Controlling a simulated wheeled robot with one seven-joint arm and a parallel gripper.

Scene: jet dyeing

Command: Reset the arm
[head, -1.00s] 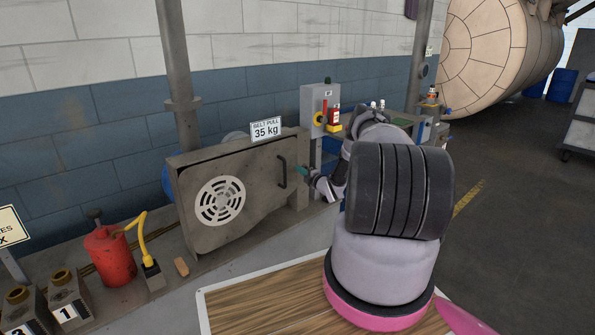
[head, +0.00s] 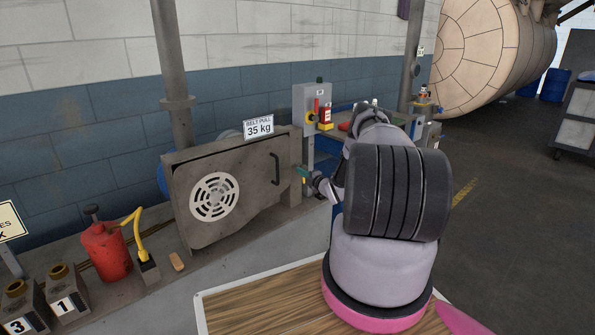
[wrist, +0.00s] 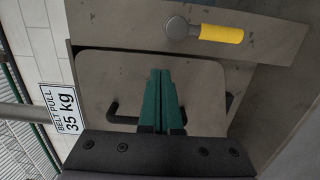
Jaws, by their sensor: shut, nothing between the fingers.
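My gripper (head: 303,173) is at the end of my folded-forward arm, beside the right end of the grey belt guard. In the wrist view its two green fingers (wrist: 161,100) are pressed together with nothing between them. They point at the guard's flat panel (wrist: 95,75) and cover the middle of its black handle (wrist: 122,119). The handle also shows in the head view (head: 275,169), to the left of the gripper and apart from it. My arm hides part of the bench behind it.
The belt guard (head: 245,205) carries a "BELT PULL 35 kg" sign (head: 258,127). A control box (head: 312,100) stands behind the gripper. A yellow-handled part (wrist: 221,34) shows above the fingers. A red can (head: 106,250) stands left.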

